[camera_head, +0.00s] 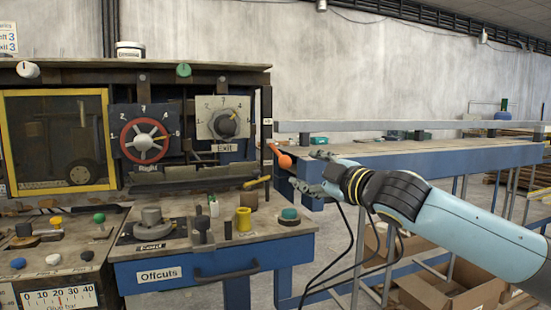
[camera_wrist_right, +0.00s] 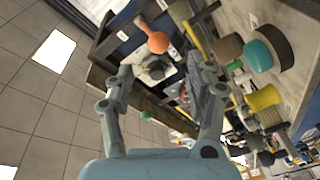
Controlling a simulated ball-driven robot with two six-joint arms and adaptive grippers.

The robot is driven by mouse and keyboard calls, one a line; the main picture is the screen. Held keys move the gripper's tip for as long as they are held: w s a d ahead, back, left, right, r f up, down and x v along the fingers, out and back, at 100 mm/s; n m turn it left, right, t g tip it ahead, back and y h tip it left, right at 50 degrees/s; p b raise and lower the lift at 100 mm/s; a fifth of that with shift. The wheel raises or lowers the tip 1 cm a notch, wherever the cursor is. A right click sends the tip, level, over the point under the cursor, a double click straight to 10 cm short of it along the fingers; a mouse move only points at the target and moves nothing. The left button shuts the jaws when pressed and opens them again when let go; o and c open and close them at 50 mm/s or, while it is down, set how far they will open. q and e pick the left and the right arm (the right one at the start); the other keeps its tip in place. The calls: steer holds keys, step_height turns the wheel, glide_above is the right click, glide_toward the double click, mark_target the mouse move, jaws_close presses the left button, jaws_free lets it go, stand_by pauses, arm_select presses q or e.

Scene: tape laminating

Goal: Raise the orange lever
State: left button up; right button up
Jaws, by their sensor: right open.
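The orange lever (camera_head: 284,161) sticks out at the right side of the machine, its round knob low and to the right. In the right wrist view the orange knob (camera_wrist_right: 157,42) lies beyond the fingertips, near the top middle. My right gripper (camera_head: 308,171) is open and empty, just right of the knob and pointing left at it. A small gap shows between them. In the right wrist view the two fingers of my right gripper (camera_wrist_right: 166,78) are spread wide. My left gripper is in neither view.
A long blue-edged bench (camera_head: 420,157) runs behind my right arm. Cardboard boxes (camera_head: 460,292) lie below it.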

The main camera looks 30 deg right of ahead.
mark_target(289, 163)
steer(key=w, duration=0.3)
steer(key=w+p, duration=0.1)
steer(key=shift+w+r, duration=0.25)
steer(key=shift+r, duration=0.05)
steer(key=w, duration=0.4)
steer(key=shift+w+d+f, duration=0.15)
steer(key=shift+w, duration=0.75)
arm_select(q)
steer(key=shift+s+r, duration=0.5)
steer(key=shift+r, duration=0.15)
arm_select(e)
jaws_close()
steer(key=shift+f, duration=0.1)
